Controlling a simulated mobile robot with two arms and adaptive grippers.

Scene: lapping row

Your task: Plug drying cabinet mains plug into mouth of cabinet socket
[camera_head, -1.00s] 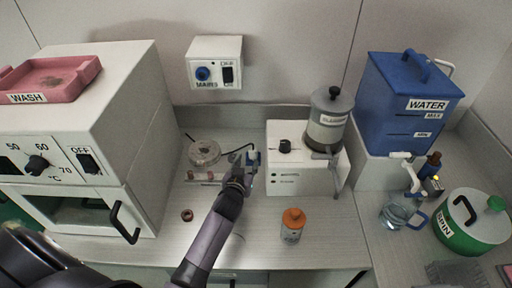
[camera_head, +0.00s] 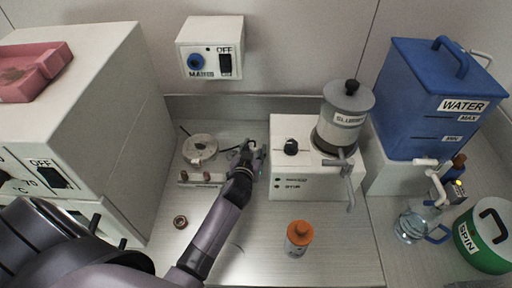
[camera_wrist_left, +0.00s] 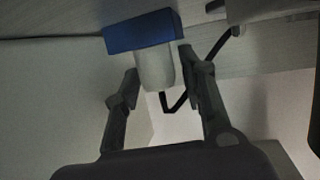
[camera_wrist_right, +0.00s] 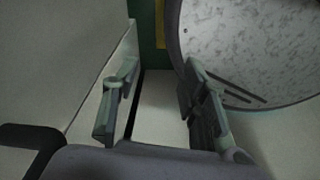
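The mains plug, a pale body with a blue end (camera_wrist_left: 155,68), lies at the fingertips of my left gripper (camera_wrist_left: 158,60); a dark cable shows beside it. In the head view my left gripper (camera_head: 250,157) is low over the bench, left of the slurry unit, and mostly hides the plug. Its fingers look spread, one on each side of the plug, with no clear grip. The wall socket box (camera_head: 211,40) marked MAINS has a round blue mouth (camera_head: 196,62) and a black switch. The white drying cabinet (camera_head: 110,95) stands left. My right gripper (camera_wrist_right: 160,85) is open and empty.
A round plate fixture (camera_head: 199,148) lies left of my left gripper. The slurry unit (camera_head: 310,185) stands close on its right. An orange-capped bottle (camera_head: 298,240) and a small ring (camera_head: 180,222) are nearer. The blue water tank (camera_head: 410,110) stands right.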

